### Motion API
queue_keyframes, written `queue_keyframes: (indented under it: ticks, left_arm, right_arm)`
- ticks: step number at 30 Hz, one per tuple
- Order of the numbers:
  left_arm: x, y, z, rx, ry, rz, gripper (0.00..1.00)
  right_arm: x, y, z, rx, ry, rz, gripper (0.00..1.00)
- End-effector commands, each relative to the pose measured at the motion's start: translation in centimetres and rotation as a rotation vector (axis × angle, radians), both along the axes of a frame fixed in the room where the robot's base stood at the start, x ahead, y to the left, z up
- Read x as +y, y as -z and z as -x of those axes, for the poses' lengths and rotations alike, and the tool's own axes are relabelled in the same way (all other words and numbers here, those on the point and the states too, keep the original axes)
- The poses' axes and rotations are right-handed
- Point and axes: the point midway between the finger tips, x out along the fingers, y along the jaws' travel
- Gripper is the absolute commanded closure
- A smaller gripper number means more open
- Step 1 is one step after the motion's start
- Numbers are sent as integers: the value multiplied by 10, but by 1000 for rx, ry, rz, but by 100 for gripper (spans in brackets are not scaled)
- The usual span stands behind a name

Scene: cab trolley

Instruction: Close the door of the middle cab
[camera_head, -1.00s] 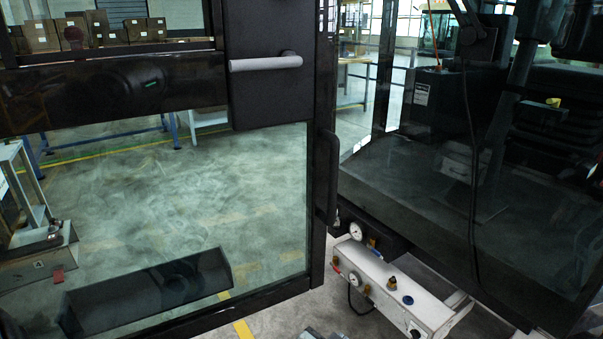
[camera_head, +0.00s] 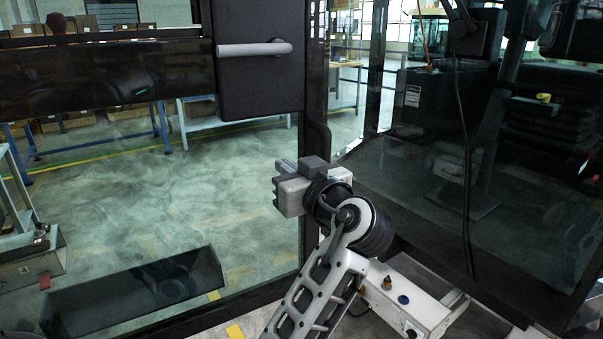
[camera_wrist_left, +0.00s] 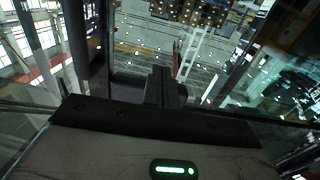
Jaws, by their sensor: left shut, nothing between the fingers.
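The cab door (camera_head: 150,68) fills the left of the head view, a glass panel in a black frame with a grey lever handle (camera_head: 254,48) on a black lock box. It stands open, with a gap between its right edge and the dark cab (camera_head: 430,180) at the right. My left gripper (camera_head: 280,180) is shut and empty. In the head view it overlaps the lower right edge of the door, below the handle; whether it touches the frame I cannot tell. Its closed fingers also show in the left wrist view (camera_wrist_left: 162,86). My right gripper is not in view.
A white box with gauges and knobs (camera_head: 405,300) sits low beneath the cab, close to my left arm. A black cable (camera_head: 464,150) hangs in front of the cab. Behind the glass are a blue-legged bench and open floor.

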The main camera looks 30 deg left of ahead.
Motion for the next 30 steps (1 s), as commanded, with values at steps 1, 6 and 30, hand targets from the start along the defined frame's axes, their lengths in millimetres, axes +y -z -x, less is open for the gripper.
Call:
queue_keyframes:
  ticks: [1,6,30]
  left_arm:
    - [11,-3,-5,2,-4,-5,100]
    - [37,-3,-19,2,-1,-3,100]
    - [63,1,-32,0,-6,0,100]
  right_arm:
    - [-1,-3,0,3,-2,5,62]
    - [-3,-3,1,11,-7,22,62]
    - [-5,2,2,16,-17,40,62]
